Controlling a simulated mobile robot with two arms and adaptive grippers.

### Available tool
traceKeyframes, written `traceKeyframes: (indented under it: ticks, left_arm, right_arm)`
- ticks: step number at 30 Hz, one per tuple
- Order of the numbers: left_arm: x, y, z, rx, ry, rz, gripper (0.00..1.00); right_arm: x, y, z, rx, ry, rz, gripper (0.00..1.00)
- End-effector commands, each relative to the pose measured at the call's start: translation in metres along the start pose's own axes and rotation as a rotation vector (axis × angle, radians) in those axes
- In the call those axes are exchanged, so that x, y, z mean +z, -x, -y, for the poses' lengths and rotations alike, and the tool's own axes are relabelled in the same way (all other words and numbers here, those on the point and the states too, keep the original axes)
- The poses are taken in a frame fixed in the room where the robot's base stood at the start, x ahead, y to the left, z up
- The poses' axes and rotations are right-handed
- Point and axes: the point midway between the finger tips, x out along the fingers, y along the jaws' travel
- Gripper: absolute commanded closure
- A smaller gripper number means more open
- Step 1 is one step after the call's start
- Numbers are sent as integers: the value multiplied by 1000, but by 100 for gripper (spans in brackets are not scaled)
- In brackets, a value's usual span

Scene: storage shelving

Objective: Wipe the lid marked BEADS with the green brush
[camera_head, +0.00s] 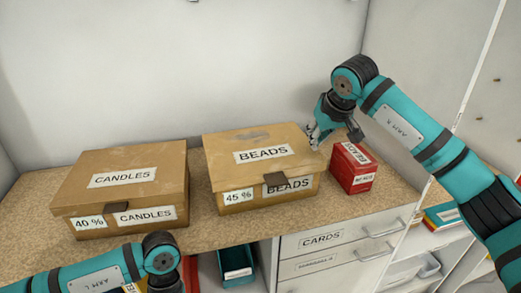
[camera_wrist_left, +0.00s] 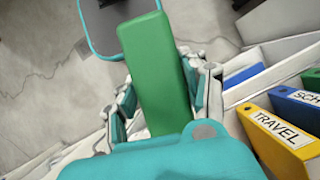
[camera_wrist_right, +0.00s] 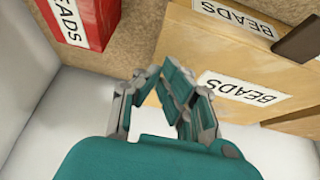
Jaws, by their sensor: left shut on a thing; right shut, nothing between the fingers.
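The tan BEADS box (camera_head: 265,195) stands closed on the shelf top. Its lid (camera_head: 240,150) bears a BEADS label and a grey smudge near its back edge. My right gripper (camera_head: 315,138) is shut and empty at the lid's right edge; I cannot tell whether it touches. My left gripper (camera_wrist_left: 165,95) is shut on the green brush (camera_wrist_left: 155,50), a long block, over the floor. The brush and left fingers are out of the head view.
A red BEADS box (camera_head: 352,170) stands right of the BEADS box, close to my right gripper. A closed CANDLES box (camera_head: 120,185) stands to the left, with a gap between. Below are drawers (camera_head: 340,240) and a teal bin (camera_head: 237,268). Binders (camera_wrist_left: 280,130) stand right of the brush.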

Motion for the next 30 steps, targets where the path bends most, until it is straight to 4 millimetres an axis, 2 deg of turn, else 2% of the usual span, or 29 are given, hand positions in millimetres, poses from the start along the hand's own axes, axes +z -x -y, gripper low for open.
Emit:
traceKeyframes:
  ticks: [22,30]
  left_arm:
    - [-2,-5,0,0,0,0,86]
    - [2,4,0,0,0,0,86]
  right_arm:
    - [5,-8,0,1,0,0,100]
    - [-1,1,0,1,0,0,100]
